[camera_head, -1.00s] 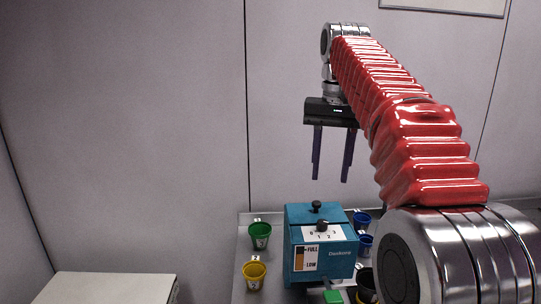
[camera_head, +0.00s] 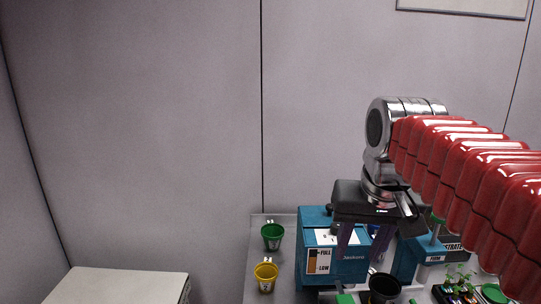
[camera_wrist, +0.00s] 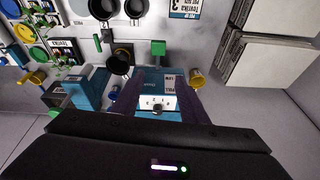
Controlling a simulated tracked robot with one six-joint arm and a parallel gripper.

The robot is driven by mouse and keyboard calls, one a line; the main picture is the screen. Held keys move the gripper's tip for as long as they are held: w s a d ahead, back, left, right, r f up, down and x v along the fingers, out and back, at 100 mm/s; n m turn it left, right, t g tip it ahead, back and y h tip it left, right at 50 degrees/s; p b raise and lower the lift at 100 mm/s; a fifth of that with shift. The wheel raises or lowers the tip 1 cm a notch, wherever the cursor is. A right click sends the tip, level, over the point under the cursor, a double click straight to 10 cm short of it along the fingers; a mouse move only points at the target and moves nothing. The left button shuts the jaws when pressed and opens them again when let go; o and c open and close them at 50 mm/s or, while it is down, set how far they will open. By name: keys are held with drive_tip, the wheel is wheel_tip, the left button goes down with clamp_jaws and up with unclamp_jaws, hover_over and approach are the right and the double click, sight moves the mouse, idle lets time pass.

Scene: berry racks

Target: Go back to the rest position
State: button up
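My gripper (camera_head: 361,254) is open and empty, its two dark purple fingers apart and pointing down. In the head view it hangs in front of the teal box (camera_head: 318,267) and covers part of it. In the wrist view the fingers reach out on either side of the box's white-labelled top and dark knob (camera_wrist: 157,108). I see no contact, but the depth between fingers and box is hard to judge. My red-sleeved arm comes in from the right and hides part of the table.
A green cup (camera_head: 272,237) and a yellow cup (camera_head: 265,279) stand left of the box. A black cup (camera_head: 384,288) stands in front. A second teal device (camera_head: 407,262) and seedlings (camera_head: 459,283) are at right. The upper left space is clear.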

drive_tip(key=s+f+n+t, duration=0.1)
drive_tip(key=s+f+t, duration=0.1)
drive_tip(key=s+f, duration=0.9)
wheel_tip(320, 180, down, 3)
drive_tip(key=shift+f, duration=0.2)
drive_tip(key=shift+s, duration=0.1)
